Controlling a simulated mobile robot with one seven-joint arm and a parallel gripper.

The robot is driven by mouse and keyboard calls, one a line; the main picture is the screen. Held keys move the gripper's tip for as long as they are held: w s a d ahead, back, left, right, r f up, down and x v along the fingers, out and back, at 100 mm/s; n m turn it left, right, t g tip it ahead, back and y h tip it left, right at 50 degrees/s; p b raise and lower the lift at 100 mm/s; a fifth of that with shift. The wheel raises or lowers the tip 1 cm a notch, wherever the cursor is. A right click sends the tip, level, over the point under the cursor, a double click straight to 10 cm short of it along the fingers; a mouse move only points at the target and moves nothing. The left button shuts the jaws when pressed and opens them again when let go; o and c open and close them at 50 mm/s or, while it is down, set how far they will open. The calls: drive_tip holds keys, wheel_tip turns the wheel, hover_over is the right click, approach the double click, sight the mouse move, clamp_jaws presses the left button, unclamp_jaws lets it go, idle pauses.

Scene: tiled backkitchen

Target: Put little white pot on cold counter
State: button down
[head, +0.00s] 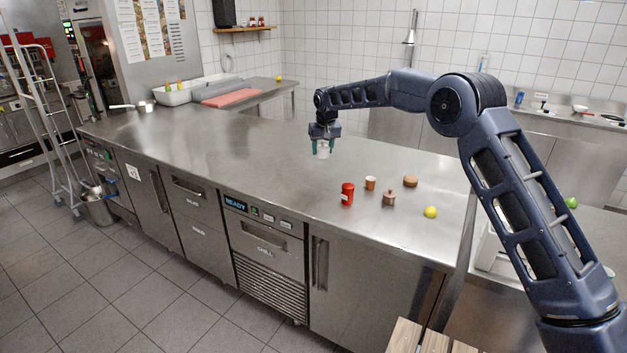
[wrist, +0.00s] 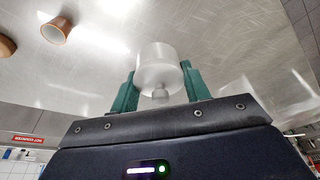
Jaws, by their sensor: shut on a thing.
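My gripper (head: 324,141) is shut on a little white pot (head: 323,153), above the steel counter (head: 240,150). In the wrist view the white pot (wrist: 157,68) sits between the two green fingers of my gripper (wrist: 158,88), with a small knob facing the camera. Whether the pot touches the counter is hard to tell; in the head view it appears held over the steel top. Drawer fronts and a "READY" panel are on the front of this counter.
On the counter to the right stand a red cup (head: 347,194), an orange-brown cup (head: 370,183), a small brownish pot (head: 389,198), a brown round item (head: 410,181) and a yellow ball (head: 430,212). A saucepan (head: 145,106) is at the far left. The counter's middle left is clear.

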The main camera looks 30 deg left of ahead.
sight(321, 189)
wheel_tip(321, 189, down, 15)
drive_tip(key=shift+f, duration=0.15)
idle(0.4)
drive_tip(key=shift+f, duration=0.15)
drive_tip(key=c, duration=0.7)
unclamp_jaws()
drive_tip(key=v, duration=1.2)
